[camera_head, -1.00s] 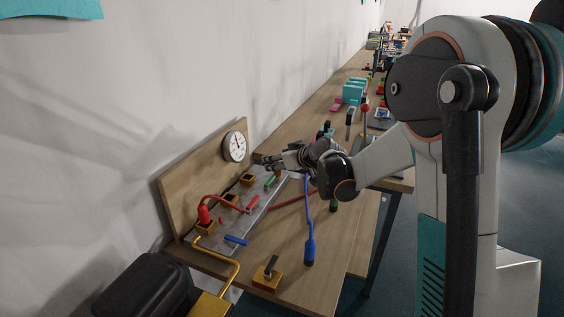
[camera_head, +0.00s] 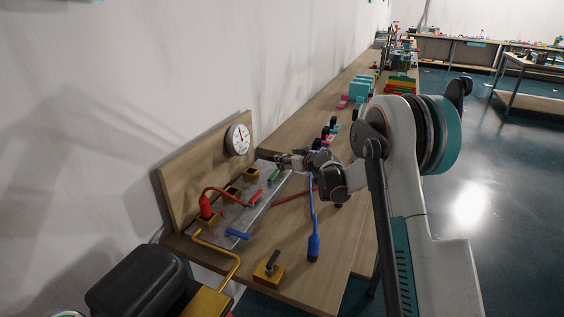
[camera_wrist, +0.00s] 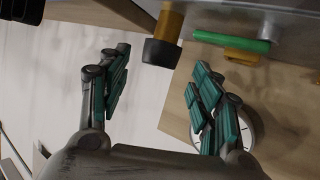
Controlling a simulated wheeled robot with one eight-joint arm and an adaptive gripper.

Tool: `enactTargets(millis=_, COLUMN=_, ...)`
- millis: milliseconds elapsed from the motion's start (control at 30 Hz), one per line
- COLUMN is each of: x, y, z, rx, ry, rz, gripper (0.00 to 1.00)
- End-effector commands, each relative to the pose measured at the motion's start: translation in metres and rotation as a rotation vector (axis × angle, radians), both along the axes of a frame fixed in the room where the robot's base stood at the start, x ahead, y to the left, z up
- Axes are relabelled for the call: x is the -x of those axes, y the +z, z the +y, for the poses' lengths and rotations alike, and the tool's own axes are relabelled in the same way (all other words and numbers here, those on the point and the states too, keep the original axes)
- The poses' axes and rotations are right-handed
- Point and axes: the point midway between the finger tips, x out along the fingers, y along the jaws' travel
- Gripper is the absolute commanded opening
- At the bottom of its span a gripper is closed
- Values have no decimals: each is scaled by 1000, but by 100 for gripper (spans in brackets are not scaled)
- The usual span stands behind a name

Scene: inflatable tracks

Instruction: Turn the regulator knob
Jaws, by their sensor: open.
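In the wrist view, a black round knob (camera_wrist: 161,53) on a yellow stem sits just beyond my fingertips, between the two fingers in the picture. It looks like the regulator knob; no label shows. My gripper (camera_wrist: 160,85) is open, its teal-padded fingers apart with nothing between them. I cannot tell whether a finger touches the knob. In the head view my gripper (camera_head: 281,160) is over the workbench, right of the round white gauge (camera_head: 238,139) on the wooden backboard. The knob cannot be made out there. The right finger partly covers the gauge (camera_wrist: 251,122) in the wrist view.
On the bench (camera_head: 292,262) are a grey plate with a red hose (camera_head: 218,191), a blue handle (camera_head: 237,233), a blue-handled tool (camera_head: 313,246) and a yellow block with a lever (camera_head: 268,273). A wall stands behind the backboard.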

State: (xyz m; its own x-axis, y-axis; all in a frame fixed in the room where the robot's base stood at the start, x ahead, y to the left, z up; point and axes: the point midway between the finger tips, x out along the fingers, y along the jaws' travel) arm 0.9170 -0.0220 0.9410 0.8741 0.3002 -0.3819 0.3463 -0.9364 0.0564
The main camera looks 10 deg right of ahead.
Motion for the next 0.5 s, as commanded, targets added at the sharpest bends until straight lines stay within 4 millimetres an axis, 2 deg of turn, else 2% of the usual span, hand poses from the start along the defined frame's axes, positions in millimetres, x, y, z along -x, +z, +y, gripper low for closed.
enactTargets(millis=200, x=-32, y=-16, z=11, rx=1, ry=0, rz=0, gripper=58)
enactTargets(millis=500, x=-49, y=-22, z=17, rx=0, ry=0, rz=0, gripper=58)
